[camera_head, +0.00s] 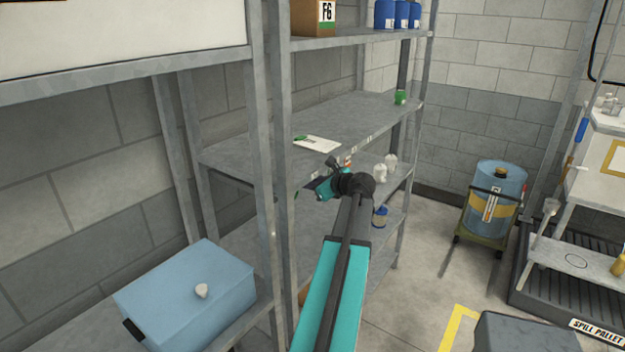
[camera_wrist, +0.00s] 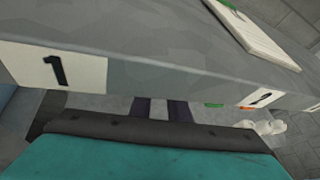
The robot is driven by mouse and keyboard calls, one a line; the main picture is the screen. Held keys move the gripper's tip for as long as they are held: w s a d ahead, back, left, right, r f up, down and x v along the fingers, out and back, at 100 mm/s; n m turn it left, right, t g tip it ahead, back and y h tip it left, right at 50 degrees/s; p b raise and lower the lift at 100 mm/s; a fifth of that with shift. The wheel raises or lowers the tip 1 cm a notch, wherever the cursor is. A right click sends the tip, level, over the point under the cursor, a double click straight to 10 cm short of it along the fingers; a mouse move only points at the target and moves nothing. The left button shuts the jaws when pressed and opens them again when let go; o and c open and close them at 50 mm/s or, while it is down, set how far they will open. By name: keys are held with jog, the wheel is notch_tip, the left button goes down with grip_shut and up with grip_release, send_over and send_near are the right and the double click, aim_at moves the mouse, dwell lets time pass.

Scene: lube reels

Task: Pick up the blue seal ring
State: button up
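I cannot make out a blue seal ring in either view. My gripper (camera_head: 318,186) is at the end of my teal arm, by the front edge of the middle shelf (camera_head: 258,152) in the head view. In the wrist view two dark fingers (camera_wrist: 160,108) stand apart with a gap between them, and nothing shows in the gap. The shelf edge with a number 1 label (camera_wrist: 55,70) and a number 2 label (camera_wrist: 262,96) crosses close in front of the wrist camera.
A clipboard (camera_head: 318,144) lies on the middle shelf, with a green container (camera_head: 400,97) farther along. White bottles (camera_head: 380,172) and a blue can (camera_head: 380,217) are on lower shelves. A blue box (camera_head: 185,295) is at left. A blue drum (camera_head: 495,195) stands at right.

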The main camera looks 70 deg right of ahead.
grip_shut()
jog(key=shift+r, duration=0.1)
dwell(0.4)
jog(key=s+a+b, duration=0.2)
jog(key=s+a, duration=0.2)
jog(key=s, duration=0.3)
jog(key=s+a+r+b, duration=0.1)
jog(key=s+a+b, duration=0.2)
jog(key=s+a, duration=0.2)
jog(key=s, duration=0.3)
jog(key=shift+s+a+r, duration=0.2)
jog(key=shift+s, duration=0.05)
dwell(0.4)
